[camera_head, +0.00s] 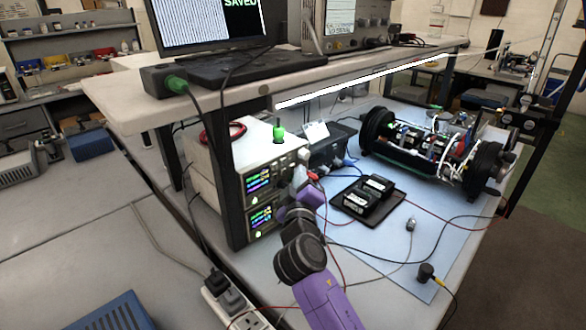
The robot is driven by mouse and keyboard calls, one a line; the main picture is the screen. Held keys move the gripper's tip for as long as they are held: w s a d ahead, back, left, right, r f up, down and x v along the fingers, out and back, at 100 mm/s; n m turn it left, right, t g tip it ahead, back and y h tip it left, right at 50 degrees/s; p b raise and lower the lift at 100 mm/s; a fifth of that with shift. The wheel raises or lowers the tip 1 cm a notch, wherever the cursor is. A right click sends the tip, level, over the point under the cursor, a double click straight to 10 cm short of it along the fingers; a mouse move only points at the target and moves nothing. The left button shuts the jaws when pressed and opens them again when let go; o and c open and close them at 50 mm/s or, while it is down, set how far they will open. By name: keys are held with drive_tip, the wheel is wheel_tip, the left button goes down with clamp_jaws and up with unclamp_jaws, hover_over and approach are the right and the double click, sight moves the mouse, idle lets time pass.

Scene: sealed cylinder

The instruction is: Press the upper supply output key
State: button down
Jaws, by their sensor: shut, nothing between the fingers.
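Two bench power supplies are stacked under the shelf at the centre left. The upper supply (255,158) has a lit display (258,182) with blue, yellow and green marks. The lower supply (243,228) has a similar lit display (262,217). I cannot make out the upper output key; my gripper and wrist cover part of the right side of the front panels. My purple and black arm rises from the bottom, and my gripper (298,178) is shut and empty close to the panels' right side. I cannot tell whether it touches them.
Red and black cables run from the supplies across the blue mat (386,250). A black tray (368,197) with dark modules lies right of my gripper. An opened cylinder assembly (430,150) lies behind it. A power strip (235,305) sits at the lower left. The shelf (200,95) overhangs the supplies.

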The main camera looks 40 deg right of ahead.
drive_tip(key=shift+w, duration=0.35)
idle(0.4)
drive_tip(key=shift+s, duration=0.8)
drive_tip(key=s+p, duration=0.1)
drive_tip(key=s, duration=0.4)
drive_tip(key=shift+d, duration=0.1)
idle(0.4)
drive_tip(key=shift+r, duration=0.1)
idle(0.7)
